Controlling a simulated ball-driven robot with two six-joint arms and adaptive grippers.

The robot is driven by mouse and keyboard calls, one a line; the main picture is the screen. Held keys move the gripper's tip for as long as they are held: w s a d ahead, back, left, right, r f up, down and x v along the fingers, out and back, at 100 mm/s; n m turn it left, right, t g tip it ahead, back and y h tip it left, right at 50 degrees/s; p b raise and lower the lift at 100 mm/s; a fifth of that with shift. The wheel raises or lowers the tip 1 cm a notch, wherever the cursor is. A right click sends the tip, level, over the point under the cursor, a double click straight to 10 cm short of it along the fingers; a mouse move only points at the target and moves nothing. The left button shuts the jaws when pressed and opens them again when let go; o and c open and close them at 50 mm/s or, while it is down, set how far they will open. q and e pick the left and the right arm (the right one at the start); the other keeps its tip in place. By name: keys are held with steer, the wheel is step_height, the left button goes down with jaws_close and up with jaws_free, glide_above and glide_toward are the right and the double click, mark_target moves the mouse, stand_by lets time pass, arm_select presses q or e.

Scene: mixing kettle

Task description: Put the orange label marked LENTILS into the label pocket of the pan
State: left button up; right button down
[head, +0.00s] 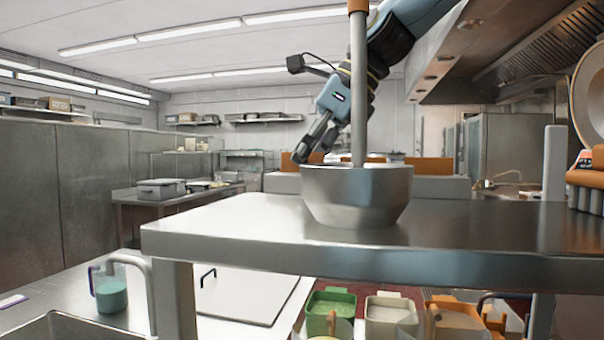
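No orange label with readable LENTILS lettering shows in the head view, and I cannot make out a label pocket. Which vessel is the task's pan is unclear. Green (331,303), cream (392,318) and orange (456,318) food containers stand below the shelf, partly cut off by the lower edge. My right gripper (311,154) comes down from the top, behind and left of a steel bowl. Its dark fingers point down and left, with a gap between them, and I see nothing held. My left gripper is not in view.
The steel bowl (357,200) stands on the steel shelf (230,230), with an upright pole in front of my arm. A jug of green liquid (110,292) stands on the lower left counter near a sink (62,326). Orange blocks (434,165) show behind the bowl.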

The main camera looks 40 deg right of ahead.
mark_target(285, 155)
steer(key=shift+r, duration=0.25)
steer(key=shift+r+p, duration=2.15)
steer(key=shift+p, duration=0.2)
